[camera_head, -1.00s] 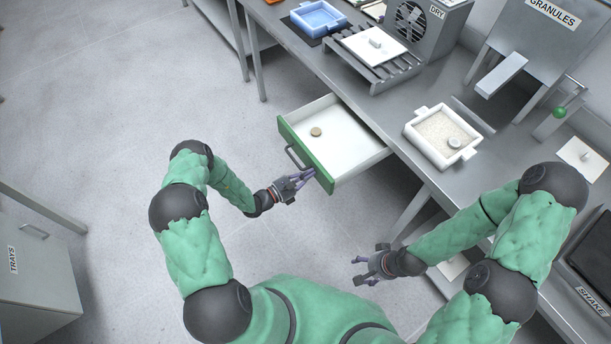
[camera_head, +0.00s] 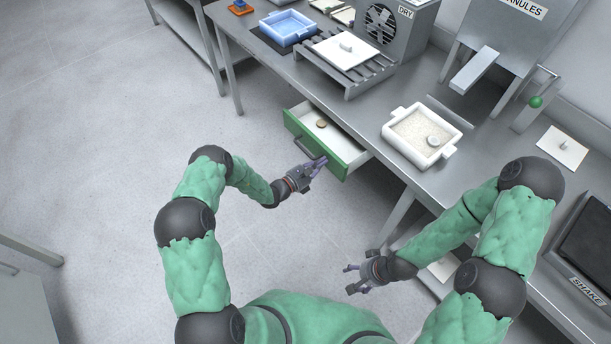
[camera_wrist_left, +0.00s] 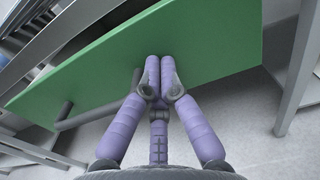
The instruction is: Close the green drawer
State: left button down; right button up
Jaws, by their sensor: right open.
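The green drawer (camera_head: 338,162) sticks out a little from under the workbench, with its white inside and a small tan disc (camera_head: 321,124) showing. Its dark handle (camera_head: 303,147) is on the green front. My left gripper (camera_head: 322,163) is at the right part of the front, beside the handle. In the left wrist view its purple fingertips (camera_wrist_left: 159,62) are together, with nothing between them, and appear to touch the green front (camera_wrist_left: 85,78). My right gripper (camera_head: 349,279) is open and empty, low over the floor, away from the drawer.
On the bench stand a white tray of granules (camera_head: 403,118), a rack with a white lid (camera_head: 346,50), a blue tray (camera_head: 287,27) and the DRY unit (camera_head: 385,22). A bench leg (camera_head: 398,213) stands right of the drawer. The floor in front is clear.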

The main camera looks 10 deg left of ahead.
aim_at(347, 150)
pick_arm(q)
jog(key=b+x, duration=0.6)
jog(key=x, duration=0.7)
jog(key=shift+d+f, duration=0.1)
jog(key=shift+w+d, duration=0.15)
jog(key=shift+w, duration=0.1)
jog(key=shift+w+r, duration=0.1)
jog(key=shift+r, duration=0.1)
pick_arm(e)
notch_tip(347, 150, down, 7)
pick_arm(q)
jog(key=shift+r, duration=0.15)
pick_arm(e)
jog(key=shift+s+r, duration=0.1)
